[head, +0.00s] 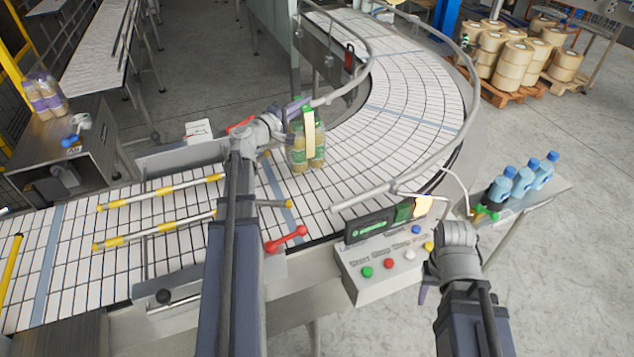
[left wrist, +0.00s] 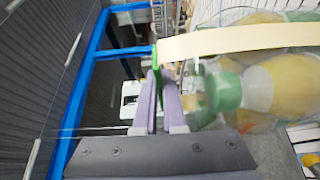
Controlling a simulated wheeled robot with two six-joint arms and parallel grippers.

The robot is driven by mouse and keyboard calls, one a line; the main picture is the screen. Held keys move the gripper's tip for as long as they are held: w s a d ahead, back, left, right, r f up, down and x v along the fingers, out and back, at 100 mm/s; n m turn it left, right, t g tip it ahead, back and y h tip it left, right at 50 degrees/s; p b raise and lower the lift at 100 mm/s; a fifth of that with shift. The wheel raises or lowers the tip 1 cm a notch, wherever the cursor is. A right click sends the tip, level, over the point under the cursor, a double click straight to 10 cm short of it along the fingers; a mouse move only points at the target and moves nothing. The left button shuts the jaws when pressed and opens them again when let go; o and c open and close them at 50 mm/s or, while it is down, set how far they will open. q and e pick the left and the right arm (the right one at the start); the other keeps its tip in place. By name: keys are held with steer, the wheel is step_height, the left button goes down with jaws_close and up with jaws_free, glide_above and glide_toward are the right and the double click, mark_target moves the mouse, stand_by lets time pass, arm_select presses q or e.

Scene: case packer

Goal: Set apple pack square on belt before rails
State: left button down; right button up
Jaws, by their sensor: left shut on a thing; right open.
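The apple pack (head: 306,150), clear bottles of yellowish juice with green caps, is at the near end of the curved belt (head: 335,190), right of the rails. It looks upright; I cannot tell whether its base touches the belt. My left gripper (head: 298,104) is shut on the pack's top strap; the left wrist view shows the purple fingers (left wrist: 160,100) closed at a green and cream strap (left wrist: 240,40) beside the bottles (left wrist: 270,85). Two yellow-and-white rails (head: 160,191) run over the straight belt. My right gripper (head: 423,292) is empty beside the control box.
A control box (head: 390,270) with coloured buttons stands at the belt's near side. Blue bottles (head: 523,181) stand on a side table at right. A purple-labelled pack (head: 45,97) is on a cabinet at left. Curved metal guide rails (head: 440,160) border the belt.

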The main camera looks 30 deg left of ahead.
mark_target(303, 123)
arm_select(q)
step_height(303, 123, down, 6)
steer(key=b, duration=0.6)
steer(key=shift+f, duration=0.15)
step_height(303, 123, down, 4)
steer(key=b, duration=0.4)
steer(key=shift+r, duration=0.2)
steer(key=shift+f, duration=0.15)
steer(key=c, duration=1.4)
jaws_free()
steer(key=o, duration=0.4)
